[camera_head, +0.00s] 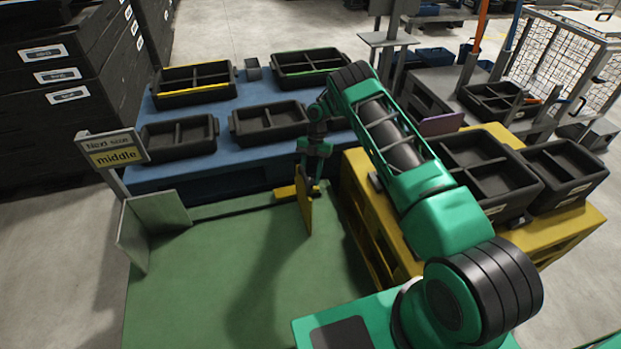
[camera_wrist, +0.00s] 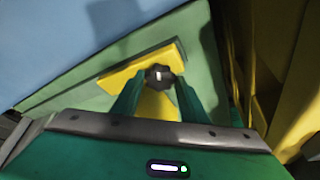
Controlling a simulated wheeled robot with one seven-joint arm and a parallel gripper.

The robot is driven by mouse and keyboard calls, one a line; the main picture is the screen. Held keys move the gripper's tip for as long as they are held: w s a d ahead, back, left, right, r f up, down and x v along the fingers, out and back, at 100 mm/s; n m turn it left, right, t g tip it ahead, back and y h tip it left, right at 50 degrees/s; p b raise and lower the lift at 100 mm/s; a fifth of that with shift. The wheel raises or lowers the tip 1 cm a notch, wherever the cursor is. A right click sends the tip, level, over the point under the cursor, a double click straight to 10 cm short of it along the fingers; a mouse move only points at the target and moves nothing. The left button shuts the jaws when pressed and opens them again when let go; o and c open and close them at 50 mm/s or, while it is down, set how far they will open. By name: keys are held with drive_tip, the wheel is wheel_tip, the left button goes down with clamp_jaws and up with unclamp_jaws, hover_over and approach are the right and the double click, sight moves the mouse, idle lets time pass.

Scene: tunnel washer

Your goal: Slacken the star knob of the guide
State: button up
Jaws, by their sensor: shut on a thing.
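The star knob (camera_wrist: 158,76) is dark with a pale mark on top, and it shows in the wrist view between my fingers. It sits on the yellow guide (camera_wrist: 125,77), which also shows in the head view (camera_head: 305,205) as an upright yellow plate with a yellow block beside it. My gripper (camera_wrist: 158,88) is shut on the knob, with one green finger on each side. In the head view my gripper (camera_head: 314,180) reaches down over the guide and hides the knob. Whether the knob is loose or tight cannot be told.
A green table (camera_head: 220,260) lies under the guide, with grey corner plates (camera_head: 135,237) at left. A sign (camera_head: 112,150) reads "Next size: middle". Dark divided trays (camera_head: 268,121) stand on a blue surface behind. A yellow stand (camera_head: 385,235) with dark trays is close at right.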

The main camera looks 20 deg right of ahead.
drive_tip(key=shift+w+a+r+n+h, duration=0.15)
drive_tip(key=shift+n+h, duration=0.1)
drive_tip(key=shift+n, duration=0.5)
drive_tip(key=shift+w+f+n+h, duration=0.1)
drive_tip(key=shift+n+h, duration=0.2)
drive_tip(key=shift+n, duration=0.5)
drive_tip(key=shift+w+a+r+n+h, duration=0.15)
drive_tip(key=shift+n+h, duration=0.1)
drive_tip(key=shift+n, duration=0.5)
drive_tip(key=shift+d, duration=0.1)
drive_tip(key=o, duration=0.8)
drive_tip(key=shift+o, duration=1.2)
drive_tip(key=shift+s+f, duration=0.1)
